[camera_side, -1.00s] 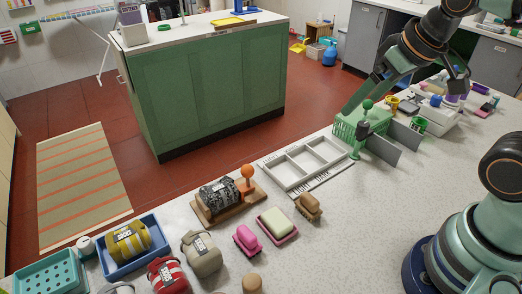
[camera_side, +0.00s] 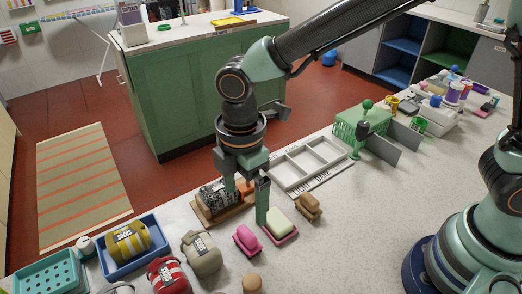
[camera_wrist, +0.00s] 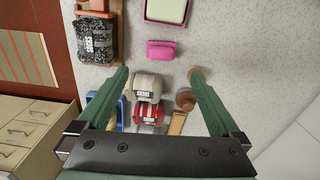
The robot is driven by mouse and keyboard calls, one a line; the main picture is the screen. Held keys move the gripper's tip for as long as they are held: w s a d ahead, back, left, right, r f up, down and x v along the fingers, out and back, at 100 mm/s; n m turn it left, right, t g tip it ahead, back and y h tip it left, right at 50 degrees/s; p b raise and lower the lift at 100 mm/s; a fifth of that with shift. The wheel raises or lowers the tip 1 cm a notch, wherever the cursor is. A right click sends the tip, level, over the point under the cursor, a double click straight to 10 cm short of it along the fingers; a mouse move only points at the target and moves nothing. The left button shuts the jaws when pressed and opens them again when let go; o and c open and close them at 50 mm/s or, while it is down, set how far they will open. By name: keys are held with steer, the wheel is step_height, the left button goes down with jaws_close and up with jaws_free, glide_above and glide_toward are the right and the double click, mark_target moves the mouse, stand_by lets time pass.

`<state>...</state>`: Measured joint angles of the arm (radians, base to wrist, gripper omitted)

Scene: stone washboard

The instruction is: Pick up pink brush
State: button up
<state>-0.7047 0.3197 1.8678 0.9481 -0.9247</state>
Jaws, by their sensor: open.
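The pink brush (camera_side: 246,240) lies on the speckled counter, left of a pale green soap bar (camera_side: 278,220) on a pink dish. In the wrist view the brush (camera_wrist: 161,50) lies just beyond the fingertips, roughly centred between them. My gripper (camera_side: 246,204) points down above the counter behind the brush, with its two fingers apart and nothing between them. The fingers (camera_wrist: 160,74) also show spread wide in the wrist view. The brush is not touched.
A dark sock bundle (camera_side: 213,198) on a wooden board sits behind my gripper. A brown brush (camera_side: 308,206) lies to the right. Beige (camera_side: 201,254) and red (camera_side: 168,276) bundles lie to the left.

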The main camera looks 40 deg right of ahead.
mark_target(247, 232)
step_height(247, 232, down, 12)
steer(key=shift+s+f, duration=0.1)
steer(key=shift+f, duration=0.15)
steer(key=c, duration=1.2)
